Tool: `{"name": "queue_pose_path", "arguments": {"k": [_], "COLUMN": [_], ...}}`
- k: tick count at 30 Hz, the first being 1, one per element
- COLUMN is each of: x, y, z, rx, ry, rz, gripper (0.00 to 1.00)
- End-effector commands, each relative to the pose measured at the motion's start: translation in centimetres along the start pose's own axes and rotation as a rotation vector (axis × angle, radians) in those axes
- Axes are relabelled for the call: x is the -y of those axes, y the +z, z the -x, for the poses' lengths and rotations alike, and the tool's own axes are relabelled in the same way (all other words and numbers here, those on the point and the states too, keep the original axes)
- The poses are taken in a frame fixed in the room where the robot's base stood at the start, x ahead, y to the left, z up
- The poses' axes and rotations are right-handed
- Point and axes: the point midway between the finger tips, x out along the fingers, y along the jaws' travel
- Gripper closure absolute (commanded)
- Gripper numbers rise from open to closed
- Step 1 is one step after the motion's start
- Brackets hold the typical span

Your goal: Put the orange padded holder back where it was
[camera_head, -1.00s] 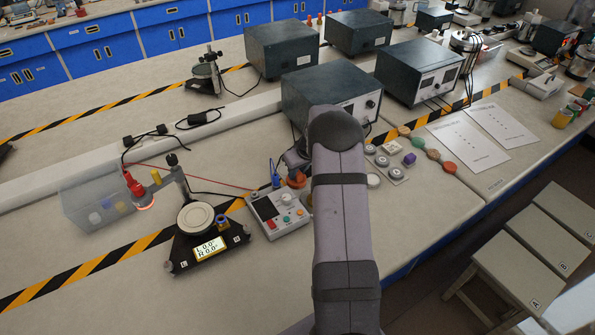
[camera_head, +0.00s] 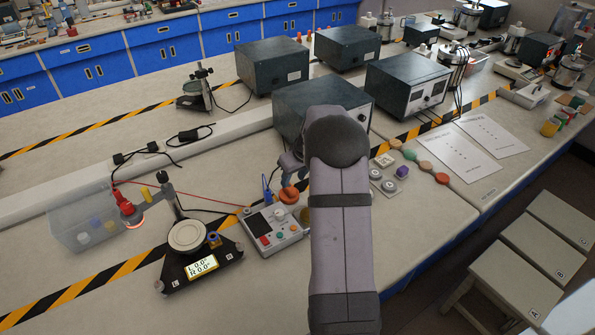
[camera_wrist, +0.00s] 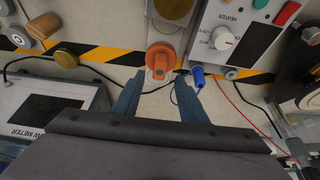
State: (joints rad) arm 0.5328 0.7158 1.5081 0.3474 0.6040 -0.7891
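An orange piece with a rounded pad, which I take for the orange padded holder (camera_wrist: 161,58), lies straight ahead of my gripper (camera_wrist: 160,80) in the wrist view. My gripper is open, with one blue-grey finger on each side of the near end of the piece. I cannot tell whether either finger touches it. In the head view the orange holder (camera_head: 289,195) is beside the back right corner of the control box (camera_head: 275,228). There my gripper (camera_head: 291,168) is just behind it, partly hidden by my arm.
A blue plug (camera_wrist: 198,76) with a cable stands close right of the right finger. A meter box (camera_wrist: 45,112) is at left. Bench front left is open.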

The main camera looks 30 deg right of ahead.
Motion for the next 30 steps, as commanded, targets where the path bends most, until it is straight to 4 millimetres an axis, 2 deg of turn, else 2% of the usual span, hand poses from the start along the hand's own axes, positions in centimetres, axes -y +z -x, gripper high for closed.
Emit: {"name": "queue_pose_path", "arguments": {"k": [3, 10, 15, 23, 26, 29, 30], "x": [-0.1, 0.0, 0.0, 0.3, 1.7, 4.7, 6.3], "y": [0.0, 0.0, 0.0, 0.1, 0.5, 1.6, 2.3], "z": [2.0, 4.7, 5.5, 5.7, 5.9, 6.4, 6.7], "rx": [-0.003, -0.002, 0.000, 0.003, 0.017, 0.048, 0.066], "ry": [0.001, 0.001, 0.000, -0.002, -0.010, -0.025, -0.032], "rz": [-0.001, 0.000, -0.001, -0.001, -0.001, -0.002, -0.003], "gripper": [0.61, 0.61, 0.61, 0.61, 0.61, 0.61, 0.61]}}
